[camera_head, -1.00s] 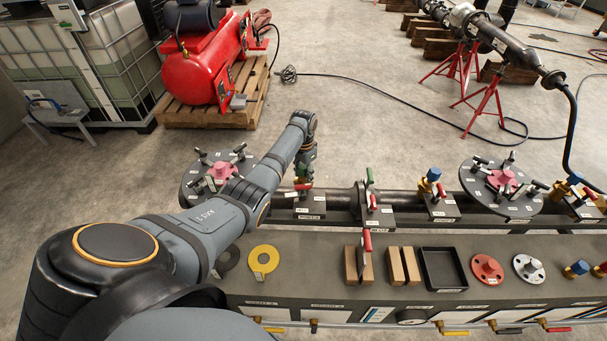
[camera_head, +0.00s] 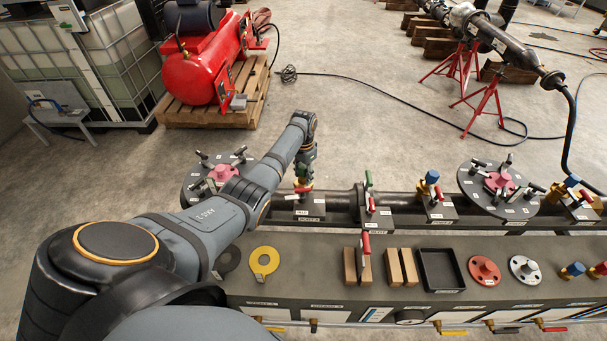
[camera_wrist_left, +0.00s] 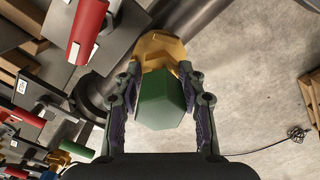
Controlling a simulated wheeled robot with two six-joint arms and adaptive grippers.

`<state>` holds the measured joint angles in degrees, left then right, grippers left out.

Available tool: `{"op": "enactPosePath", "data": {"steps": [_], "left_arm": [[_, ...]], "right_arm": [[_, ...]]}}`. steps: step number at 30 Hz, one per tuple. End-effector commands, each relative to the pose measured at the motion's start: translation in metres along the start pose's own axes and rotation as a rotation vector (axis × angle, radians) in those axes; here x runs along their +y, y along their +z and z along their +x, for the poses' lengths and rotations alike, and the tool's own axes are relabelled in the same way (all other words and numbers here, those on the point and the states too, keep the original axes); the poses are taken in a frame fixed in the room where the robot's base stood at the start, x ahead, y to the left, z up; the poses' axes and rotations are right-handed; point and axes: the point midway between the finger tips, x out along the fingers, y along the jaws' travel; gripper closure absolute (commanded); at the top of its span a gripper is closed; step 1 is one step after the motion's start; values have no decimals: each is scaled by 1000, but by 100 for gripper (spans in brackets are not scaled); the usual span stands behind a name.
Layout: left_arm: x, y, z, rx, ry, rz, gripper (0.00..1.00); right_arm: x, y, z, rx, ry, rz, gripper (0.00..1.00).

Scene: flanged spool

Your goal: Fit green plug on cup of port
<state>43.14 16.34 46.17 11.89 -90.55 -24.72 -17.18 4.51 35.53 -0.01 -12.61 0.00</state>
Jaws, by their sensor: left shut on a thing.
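The green plug (camera_wrist_left: 160,100) is a hexagonal piece between the two fingers of my left gripper (camera_wrist_left: 160,93) in the wrist view. The gripper is shut on it. The brass cup of the port (camera_wrist_left: 160,45) shows just beyond the plug, in line with it. The plug overlaps the cup in this view, so I cannot tell how deep it sits. In the head view my left gripper (camera_head: 303,172) points down at the port on the left part of the pipe, and the plug is mostly hidden there. My right gripper is not in view.
Ports with blue plugs (camera_head: 432,176) stand further right on the pipe, and a red-handled valve (camera_head: 371,204) is nearer. Round flange plates (camera_head: 512,205) stand at both sides. The front bench holds a yellow ring (camera_head: 264,260), wooden blocks (camera_head: 403,266) and a black tray (camera_head: 456,284).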

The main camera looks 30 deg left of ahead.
Motion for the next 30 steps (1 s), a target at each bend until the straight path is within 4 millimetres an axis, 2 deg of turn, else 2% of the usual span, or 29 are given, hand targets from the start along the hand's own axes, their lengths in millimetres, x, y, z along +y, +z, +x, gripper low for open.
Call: {"op": "enactPosePath", "data": {"steps": [12, 20, 21, 26, 30], "left_arm": [[0, 0, 16, 2, -1, 0, 99], [0, 0, 18, 0, 0, 0, 99], [0, 0, 18, -1, 1, 0, 57], [1, 1, 19, -2, 1, 0, 35], [0, 1, 18, -1, 1, 0, 33]], "right_arm": [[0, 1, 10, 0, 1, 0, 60], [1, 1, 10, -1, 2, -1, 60], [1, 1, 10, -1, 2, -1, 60], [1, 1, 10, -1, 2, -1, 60], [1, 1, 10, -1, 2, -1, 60]]}}
